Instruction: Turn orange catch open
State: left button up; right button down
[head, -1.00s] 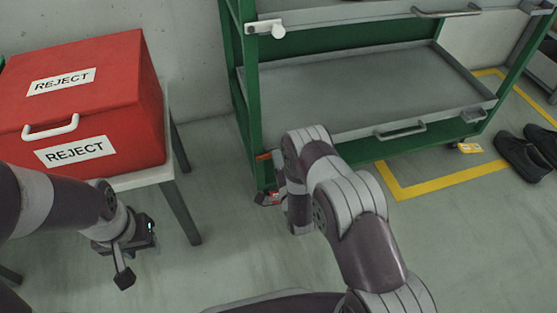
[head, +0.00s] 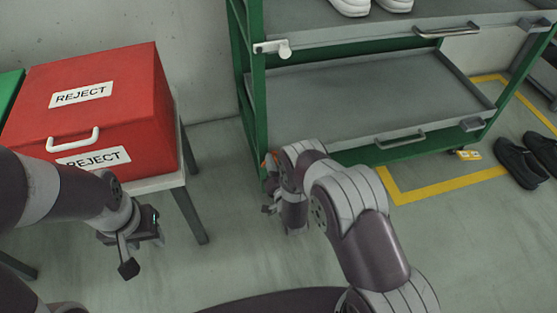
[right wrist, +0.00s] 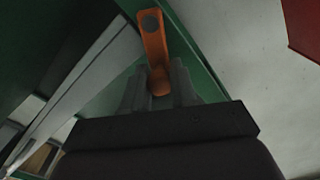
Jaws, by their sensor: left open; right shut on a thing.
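The orange catch (right wrist: 154,42) is a short lever on a round pivot, on the green frame of the rack. In the right wrist view its lower end is between the fingers of my right gripper (right wrist: 160,86), which is shut on it. In the head view a small bit of the orange catch (head: 269,162) shows at the foot of the rack's near left post. My left gripper (head: 128,255) is open and empty, in front of the table with the red box.
The green rack (head: 257,100) has grey shelves, with white shoes (head: 370,5) on the upper one. A red REJECT box (head: 110,115) stands on a table (head: 160,183) at the left. Black shoes (head: 525,152) lie on the floor at right.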

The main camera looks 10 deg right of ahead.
jog(key=shift+a+r+n+p, duration=0.15)
jog(key=shift+a+n, duration=0.25)
jog(key=shift+n, duration=0.6)
jog(key=shift+a+r+n+p, duration=0.1)
jog(key=shift+a+n+p, duration=0.25)
jog(key=shift+n, duration=0.65)
jog(key=shift+a+r+n+p, duration=0.1)
jog(key=shift+a+n, duration=0.4)
jog(key=shift+n, duration=0.5)
jog(key=c, duration=0.9)
grip_release()
jog(key=shift+c, duration=0.2)
jog(key=s+p, duration=0.4)
jog(key=s, duration=0.8)
jog(key=shift+s+d, duration=0.2)
jog(key=shift+s, duration=0.2)
